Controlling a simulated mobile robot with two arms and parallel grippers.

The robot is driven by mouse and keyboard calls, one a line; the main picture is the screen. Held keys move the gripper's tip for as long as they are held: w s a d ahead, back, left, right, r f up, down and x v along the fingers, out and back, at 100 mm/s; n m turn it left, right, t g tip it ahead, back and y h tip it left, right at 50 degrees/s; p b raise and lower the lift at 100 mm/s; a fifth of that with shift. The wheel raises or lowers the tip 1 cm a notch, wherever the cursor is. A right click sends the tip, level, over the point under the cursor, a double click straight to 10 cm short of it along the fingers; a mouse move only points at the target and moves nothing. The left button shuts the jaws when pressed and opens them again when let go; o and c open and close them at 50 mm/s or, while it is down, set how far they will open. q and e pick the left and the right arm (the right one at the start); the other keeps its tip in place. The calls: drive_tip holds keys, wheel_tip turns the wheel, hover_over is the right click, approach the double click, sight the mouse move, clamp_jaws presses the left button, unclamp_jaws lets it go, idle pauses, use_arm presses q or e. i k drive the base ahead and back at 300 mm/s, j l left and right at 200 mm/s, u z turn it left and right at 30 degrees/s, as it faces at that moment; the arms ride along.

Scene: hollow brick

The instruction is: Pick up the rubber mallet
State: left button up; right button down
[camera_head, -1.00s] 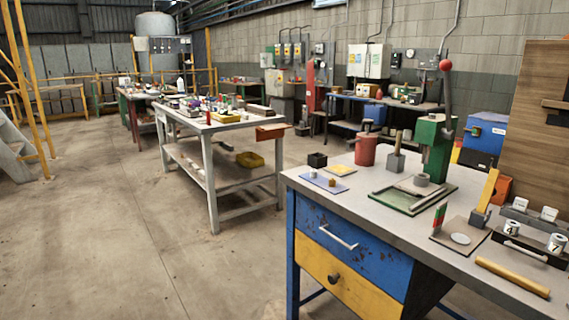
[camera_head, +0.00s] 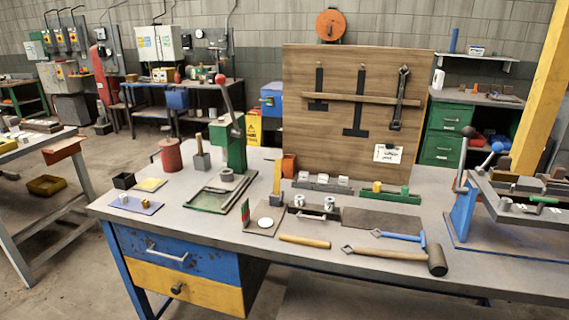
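A mallet with a dark brown cylindrical head (camera_head: 437,260) and a tan wooden handle (camera_head: 388,254) lies flat near the front edge of the workbench (camera_head: 330,258), right of the middle of the view. Its head is at the right end, and a small grey piece shows at the handle's left end. It looks like the rubber mallet, though I cannot tell the head's material. A small blue-handled tool (camera_head: 400,237) lies just behind the handle. Neither of my grippers is in view.
A short wooden rod (camera_head: 305,241) lies left of the mallet. A dark flat plate (camera_head: 381,219) lies behind it. A blue-based machine (camera_head: 465,208) stands to the right. A wooden tool board (camera_head: 350,115) rises at the bench's back. Floor shows at the lower left.

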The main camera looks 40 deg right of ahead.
sight(435, 256)
drive_tip(key=z, duration=2.1)
